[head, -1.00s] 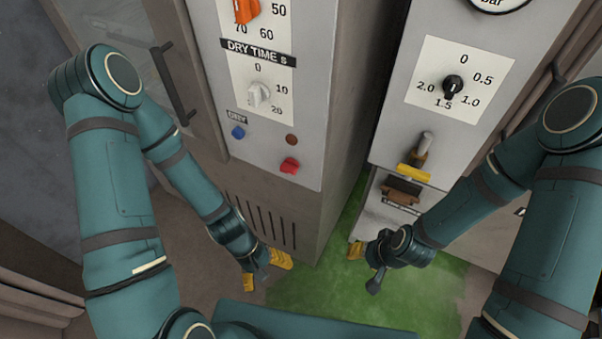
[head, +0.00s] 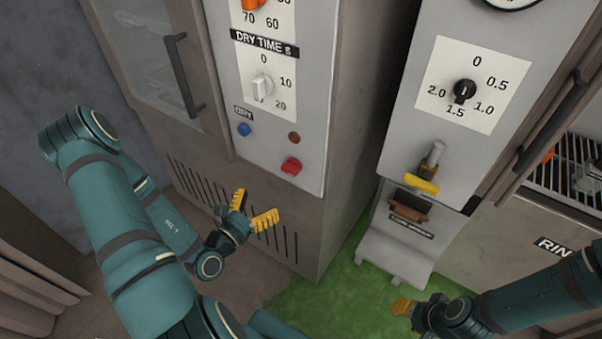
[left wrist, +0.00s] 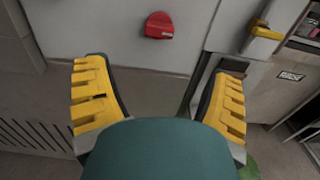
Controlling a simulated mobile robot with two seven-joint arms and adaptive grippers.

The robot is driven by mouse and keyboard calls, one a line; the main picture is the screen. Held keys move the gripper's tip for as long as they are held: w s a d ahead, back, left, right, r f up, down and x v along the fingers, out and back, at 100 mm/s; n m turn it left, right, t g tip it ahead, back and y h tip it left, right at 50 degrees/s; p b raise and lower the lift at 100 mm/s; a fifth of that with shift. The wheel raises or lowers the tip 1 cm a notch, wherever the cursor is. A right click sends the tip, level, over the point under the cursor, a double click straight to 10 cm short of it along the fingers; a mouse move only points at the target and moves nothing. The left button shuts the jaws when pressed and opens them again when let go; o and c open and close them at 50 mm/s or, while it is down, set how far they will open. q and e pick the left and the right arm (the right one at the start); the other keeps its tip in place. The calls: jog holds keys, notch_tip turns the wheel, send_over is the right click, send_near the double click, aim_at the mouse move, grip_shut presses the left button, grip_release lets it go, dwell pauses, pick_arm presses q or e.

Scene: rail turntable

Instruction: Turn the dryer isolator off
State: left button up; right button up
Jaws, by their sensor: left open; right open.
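The dryer cabinet (head: 310,150) has a red switch knob (head: 292,167) low on its light panel, likely the isolator. The red knob also shows in the left wrist view (left wrist: 160,25), above and between the open fingers, and nothing covers it. My left gripper (head: 250,207) is open and empty, below and to the left of the red knob and apart from it. It also shows in the left wrist view (left wrist: 160,100) with its yellow fingers spread wide. My right gripper (head: 410,310) is low at the right over the green floor, open, with its fingers partly hidden.
On the dryer panel are a white dry time dial (head: 262,87), a blue button (head: 244,130) and a dark red lamp (head: 294,137). A second cabinet (head: 405,135) at right carries a black dial (head: 465,90) and a yellow-handled lever (head: 422,185). Green floor (head: 335,300) lies between.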

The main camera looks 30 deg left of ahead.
aim_at(287, 172)
pick_arm(q)
jog(key=w, duration=0.4)
jog(key=w+b, duration=0.1)
jog(key=w, duration=0.4)
jog(key=w+d, duration=0.1)
jog(key=w, duration=0.3)
jog(key=shift+w+b, duration=0.3)
jog(key=shift+b, duration=0.1)
jog(key=c, duration=1.2)
